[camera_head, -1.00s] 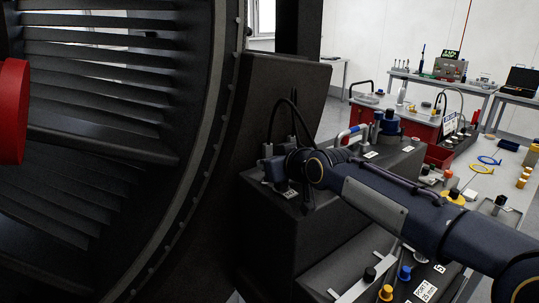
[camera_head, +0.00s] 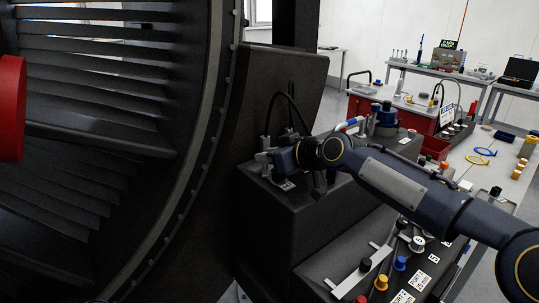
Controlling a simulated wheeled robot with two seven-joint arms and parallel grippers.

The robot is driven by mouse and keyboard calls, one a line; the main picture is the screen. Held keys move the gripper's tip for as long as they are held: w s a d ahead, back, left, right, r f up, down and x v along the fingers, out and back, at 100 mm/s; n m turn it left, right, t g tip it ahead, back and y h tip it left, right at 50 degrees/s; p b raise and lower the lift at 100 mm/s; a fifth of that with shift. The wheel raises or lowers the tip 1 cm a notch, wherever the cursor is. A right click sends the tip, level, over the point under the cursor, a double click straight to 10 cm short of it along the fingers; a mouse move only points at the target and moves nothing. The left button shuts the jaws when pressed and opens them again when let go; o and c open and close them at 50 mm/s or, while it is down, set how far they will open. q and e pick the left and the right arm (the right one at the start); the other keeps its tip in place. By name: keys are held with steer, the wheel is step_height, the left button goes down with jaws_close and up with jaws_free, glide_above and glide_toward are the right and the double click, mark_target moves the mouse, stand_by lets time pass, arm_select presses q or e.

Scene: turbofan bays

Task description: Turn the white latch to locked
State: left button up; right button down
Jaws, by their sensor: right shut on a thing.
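My right gripper (camera_head: 264,160) reaches in from the right and is shut at the top of a dark box (camera_head: 262,215) beside the engine. It appears to be closed on the white latch. The latch itself is almost wholly hidden by the gripper and wrist, so its angle cannot be told. A small white label (camera_head: 286,185) shows on the box top just below the gripper. My left gripper is not in view.
A looped black cable (camera_head: 277,100) rises close by the gripper. The big bladed fan (camera_head: 95,95) fills the left, with a red part (camera_head: 10,110) at the edge. A front panel carries a black-knobbed bar (camera_head: 350,281) and coloured knobs. Benches with tools stand behind.

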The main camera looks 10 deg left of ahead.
steer(key=c, duration=1.2)
jaws_free()
steer(key=shift+d, duration=0.1)
steer(key=shift+s+d, duration=0.15)
steer(key=shift+d, duration=0.1)
steer(key=b+v, duration=0.2)
steer(key=v, duration=0.5)
steer(key=shift+r, duration=0.15)
steer(key=shift+s, duration=0.1)
